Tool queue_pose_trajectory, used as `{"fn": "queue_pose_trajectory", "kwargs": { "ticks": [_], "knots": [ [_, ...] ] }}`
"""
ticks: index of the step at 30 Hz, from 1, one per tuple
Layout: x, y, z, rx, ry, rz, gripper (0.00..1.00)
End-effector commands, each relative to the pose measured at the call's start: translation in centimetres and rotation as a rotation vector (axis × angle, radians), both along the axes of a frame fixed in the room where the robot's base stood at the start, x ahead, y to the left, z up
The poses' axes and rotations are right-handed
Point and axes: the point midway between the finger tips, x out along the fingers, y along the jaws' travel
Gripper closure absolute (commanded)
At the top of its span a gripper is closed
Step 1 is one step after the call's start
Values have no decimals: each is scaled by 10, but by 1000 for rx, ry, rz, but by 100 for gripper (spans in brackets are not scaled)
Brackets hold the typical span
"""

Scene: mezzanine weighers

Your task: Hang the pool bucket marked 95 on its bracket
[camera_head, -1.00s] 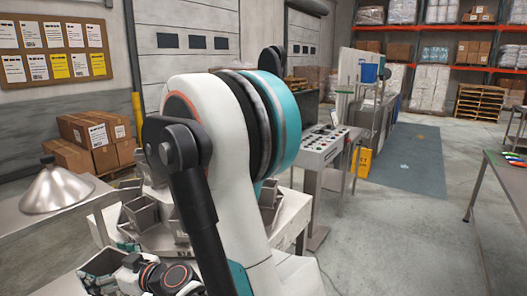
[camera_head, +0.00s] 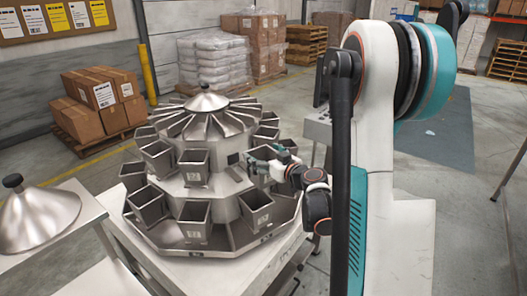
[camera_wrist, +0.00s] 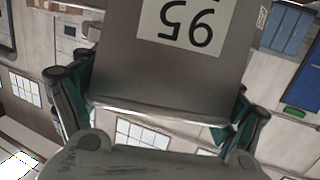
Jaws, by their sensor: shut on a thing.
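The bucket marked 95 (camera_wrist: 170,75) is a grey metal box with a white label, whose number appears upside down in the wrist view. My gripper (camera_wrist: 160,108) is shut on it, with a teal finger on each side. In the head view my gripper (camera_head: 272,166) is at the right side of the round metal weigher (camera_head: 222,206). There the held bucket is hard to tell from the metal parts around it. A dark square opening (camera_head: 233,159) shows on the drum left of my gripper. I cannot tell which bracket belongs to 95.
Several grey buckets hang in upper and lower rings around the weigher, including one at front (camera_head: 195,220) and one at left (camera_head: 148,207). A metal cone (camera_head: 40,217) sits on a table at left. Cartons (camera_head: 98,105) and wrapped pallets (camera_head: 212,62) stand behind.

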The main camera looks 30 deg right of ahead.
Motion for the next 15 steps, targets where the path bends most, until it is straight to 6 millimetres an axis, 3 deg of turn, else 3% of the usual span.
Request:
{"fn": "queue_pose_trajectory", "kwargs": {
  "ticks": [15],
  "knots": [
    [40, 1, -20, 2, -1, 1, 51]
  ]
}}
